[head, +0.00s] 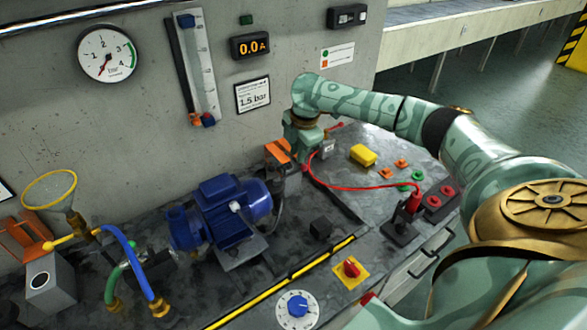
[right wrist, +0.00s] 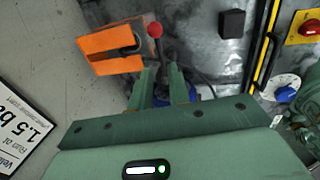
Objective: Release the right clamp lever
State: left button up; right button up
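The right clamp lever (right wrist: 155,32) has a red ball knob on a dark stem, seen in the right wrist view beside an orange clamp block (right wrist: 108,50). In the head view the orange block (head: 279,151) stands at the right end of the blue pump motor (head: 222,207), and my arm hides most of the lever. My right gripper (right wrist: 162,66) points down over the lever. Its two fingers are apart, and the stem shows between their tips. I cannot tell whether either finger touches it. My left gripper is in neither view.
A red cable (head: 345,187) runs across the bench right of the clamp. A red rotary switch (head: 351,268) and a blue dial (head: 297,306) sit at the front. The wall with gauge (head: 106,54) is close behind.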

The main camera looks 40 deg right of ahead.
aim_at(294, 172)
jog(key=f, duration=0.2)
jog(key=w+f+b, duration=0.1)
jog(key=f, duration=0.1)
jog(key=f+b, duration=0.1)
jog(key=f, duration=0.2)
jog(key=shift+w, duration=0.15)
grip_shut()
